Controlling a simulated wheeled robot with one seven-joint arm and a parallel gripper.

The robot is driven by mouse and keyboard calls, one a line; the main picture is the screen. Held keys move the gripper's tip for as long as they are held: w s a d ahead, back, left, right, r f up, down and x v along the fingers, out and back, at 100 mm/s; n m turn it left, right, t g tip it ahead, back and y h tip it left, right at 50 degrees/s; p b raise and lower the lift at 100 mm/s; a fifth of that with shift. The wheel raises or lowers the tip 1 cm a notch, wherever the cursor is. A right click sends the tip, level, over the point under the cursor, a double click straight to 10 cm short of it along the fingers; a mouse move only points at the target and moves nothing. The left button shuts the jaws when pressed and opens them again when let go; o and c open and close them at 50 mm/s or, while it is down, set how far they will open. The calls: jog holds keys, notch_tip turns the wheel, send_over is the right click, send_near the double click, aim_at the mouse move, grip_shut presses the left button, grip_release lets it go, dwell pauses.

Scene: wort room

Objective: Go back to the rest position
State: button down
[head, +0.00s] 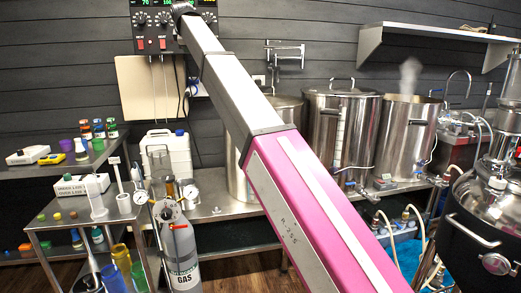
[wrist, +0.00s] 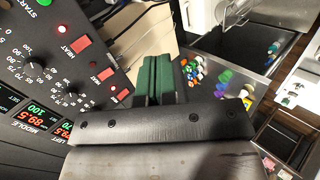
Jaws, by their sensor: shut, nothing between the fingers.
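My gripper (wrist: 158,70) shows in the wrist view with its green fingers together and nothing between them. It is beside the black control panel (wrist: 45,65), which has red switches marked HEAT, knobs, lit red lamps and digital readouts. I cannot tell whether the fingers touch the panel. In the head view my arm reaches up and away to the control panel (head: 149,45) on the wall. My gripper is not clearly visible there, as the end of the arm hides it.
Steel kettles (head: 340,125) stand on the bench right of my arm, one steaming. A wall shelf (head: 430,38) is at upper right. A grey gas cylinder (head: 182,255), a white jug (head: 168,155) and a cart (head: 85,222) are at left. A large vessel (head: 485,225) is at right.

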jog(key=w+d+f+m+g, duration=0.1)
jog(key=d+f+m, duration=0.1)
jog(key=d+f, duration=0.5)
jog(key=d+f+m+g+h, duration=0.1)
jog(key=d+f, duration=0.1)
jog(key=f, duration=0.9)
jog(key=w+d+f+m, duration=0.15)
jog(key=d+f, duration=0.35)
jog(key=f, duration=0.5)
jog(key=s+d+f+m+g+h, duration=0.1)
jog(key=s+d+f+m, duration=0.15)
jog(key=d+f, duration=0.65)
jog(key=s+d+f+m+g, duration=0.2)
jog(key=s+d+f, duration=0.25)
jog(key=f, duration=0.75)
jog(key=s+d+f+m+g, duration=0.2)
jog(key=s+d+f+m, duration=0.3)
jog(key=s+d+f, duration=0.6)
jog(key=s+d+f+m+g, duration=0.2)
jog(key=s+d+f+m, duration=0.3)
jog(key=s+d+f, duration=0.5)
jog(key=s+f, duration=0.7)
jog(key=f, duration=0.1)
jog(key=shift+s+d+m+g, duration=0.3)
jog(key=shift+s+d+g, duration=0.05)
jog(key=shift+s+g, duration=0.05)
